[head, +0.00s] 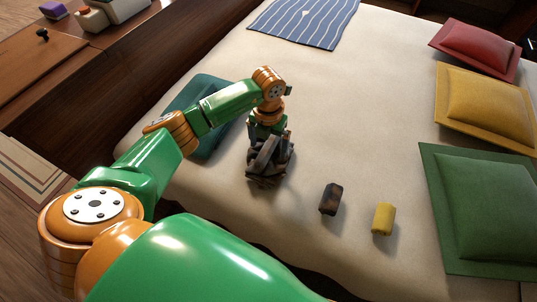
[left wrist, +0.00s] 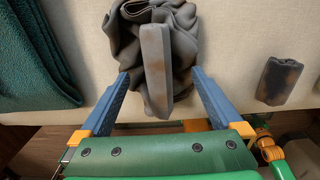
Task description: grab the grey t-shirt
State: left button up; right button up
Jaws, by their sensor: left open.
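The grey t-shirt (head: 265,172) lies crumpled in a dark heap on the cream bed, near its front edge. In the left wrist view the t-shirt (left wrist: 126,42) is a bunch of folds straight ahead, with a smooth grey bar-like piece (left wrist: 156,65) over its middle; I cannot tell what that piece is. My left gripper (head: 268,140) is above the t-shirt, pointing down. In the left wrist view its blue fingers (left wrist: 160,74) are spread apart, one on each side of the heap's near part. Contact cannot be told. My right gripper is not in view.
A teal folded cloth (head: 208,142) lies left of the t-shirt. A brown-black item (head: 331,199) and a yellow one (head: 384,219) lie to its right. Green (head: 485,210), yellow (head: 487,108) and red (head: 475,48) cushions line the right side. The bed's middle is clear.

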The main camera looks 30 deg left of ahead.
pick_arm(q)
jog(key=shift+s, duration=0.15)
jog(key=c, duration=1.4)
grip_shut()
jog(key=shift+s, duration=0.1)
jog(key=shift+s+f, duration=0.1)
